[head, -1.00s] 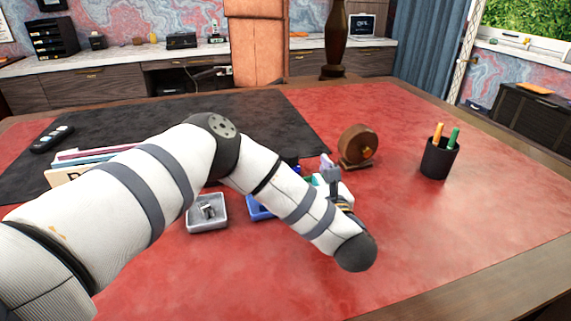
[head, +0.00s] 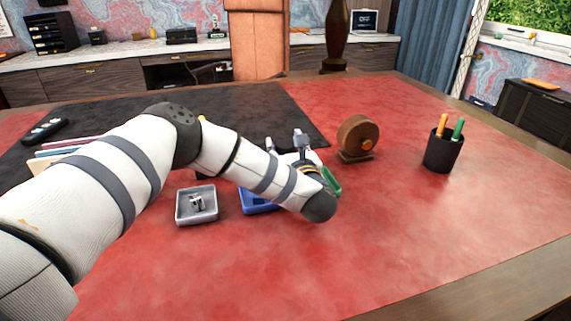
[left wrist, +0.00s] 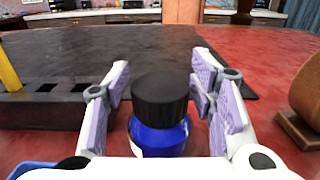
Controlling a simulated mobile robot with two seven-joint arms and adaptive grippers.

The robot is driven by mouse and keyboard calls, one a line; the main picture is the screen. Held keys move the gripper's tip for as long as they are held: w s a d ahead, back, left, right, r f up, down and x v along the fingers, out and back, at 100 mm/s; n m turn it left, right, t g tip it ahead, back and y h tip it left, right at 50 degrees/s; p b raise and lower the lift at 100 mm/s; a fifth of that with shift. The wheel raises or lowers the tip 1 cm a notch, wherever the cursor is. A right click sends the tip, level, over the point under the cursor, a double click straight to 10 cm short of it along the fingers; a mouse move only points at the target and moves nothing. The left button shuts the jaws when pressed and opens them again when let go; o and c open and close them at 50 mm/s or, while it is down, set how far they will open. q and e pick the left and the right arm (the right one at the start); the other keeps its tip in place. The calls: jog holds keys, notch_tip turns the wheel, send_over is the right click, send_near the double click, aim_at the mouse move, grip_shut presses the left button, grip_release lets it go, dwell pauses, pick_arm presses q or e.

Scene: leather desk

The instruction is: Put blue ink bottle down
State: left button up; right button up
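The blue ink bottle (left wrist: 158,138) with its black cap (left wrist: 160,100) stands upright between the fingers of my left gripper (left wrist: 160,88) in the left wrist view. Narrow gaps show beside it, and the fingers look spread around it rather than closed on it. Its base is hidden, so I cannot tell how it meets the desk. In the head view my left gripper (head: 286,144) points away over the desk near the dark mat's edge, fingertips apart. The arm hides the bottle there. My right gripper is not in view.
A blue tray (head: 254,207), partly under my arm, and a grey tray (head: 184,215) lie on the red desk (head: 420,240). A green item (head: 333,181) is beside my wrist. A round wooden object (head: 355,135) and a pen cup (head: 441,155) stand to the right. The front right is clear.

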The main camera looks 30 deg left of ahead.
pick_arm(q)
grip_shut()
jog(key=shift+r, duration=0.1)
